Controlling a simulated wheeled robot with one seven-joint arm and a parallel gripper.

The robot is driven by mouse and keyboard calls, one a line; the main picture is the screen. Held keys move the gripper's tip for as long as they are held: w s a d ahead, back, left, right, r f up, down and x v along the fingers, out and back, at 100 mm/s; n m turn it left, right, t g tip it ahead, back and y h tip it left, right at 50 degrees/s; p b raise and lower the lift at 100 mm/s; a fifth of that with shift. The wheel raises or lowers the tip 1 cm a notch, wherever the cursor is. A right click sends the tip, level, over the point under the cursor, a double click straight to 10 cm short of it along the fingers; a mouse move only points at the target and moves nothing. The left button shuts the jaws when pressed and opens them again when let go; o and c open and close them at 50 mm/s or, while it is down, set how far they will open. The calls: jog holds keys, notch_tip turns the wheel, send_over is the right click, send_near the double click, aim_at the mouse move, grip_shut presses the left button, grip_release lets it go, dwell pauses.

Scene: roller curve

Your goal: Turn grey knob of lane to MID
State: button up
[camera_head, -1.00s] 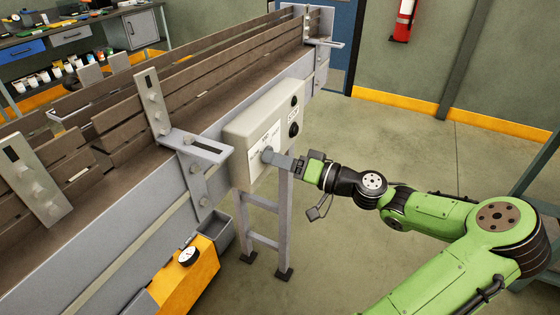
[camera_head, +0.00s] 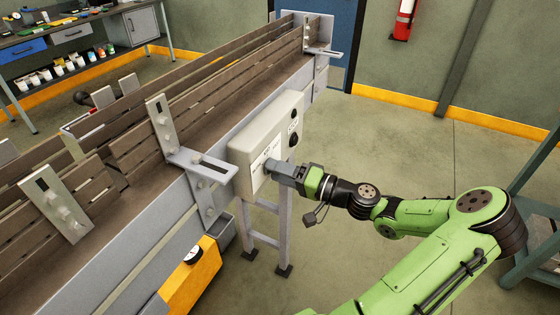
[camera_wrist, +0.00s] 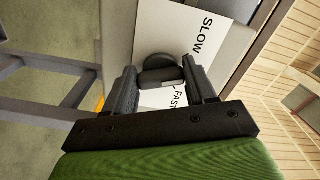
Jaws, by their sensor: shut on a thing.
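The grey knob (camera_wrist: 162,72) sits on the white label plate of the control box, between my gripper's two fingers in the wrist view. My gripper (camera_wrist: 160,82) is shut on the knob, one finger on each side. The label plate (camera_wrist: 185,25) shows SLOW at its upper right and FAST lower down, partly covered by a finger. No MID word can be read in the wrist view. In the head view the light grey control box (camera_head: 262,135) is on the conveyor's side, and my gripper (camera_head: 277,167) reaches its front from the right.
The conveyor (camera_head: 225,105) with brown slatted sides runs from lower left to the back. A metal bracket (camera_head: 205,165) juts out left of the box. A grey stand (camera_head: 285,225) is below it. A yellow box with a gauge (camera_head: 190,275) is at lower left.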

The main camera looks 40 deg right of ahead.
jog(key=shift+r+m+p, duration=0.15)
jog(key=shift+m+p, duration=2.05)
jog(key=shift+p, duration=0.4)
jog(key=o, duration=1)
jog(key=shift+o, duration=0.2)
jog(key=v, duration=1.5)
jog(key=shift+s+p, duration=0.4)
jog(key=shift+d, duration=0.1)
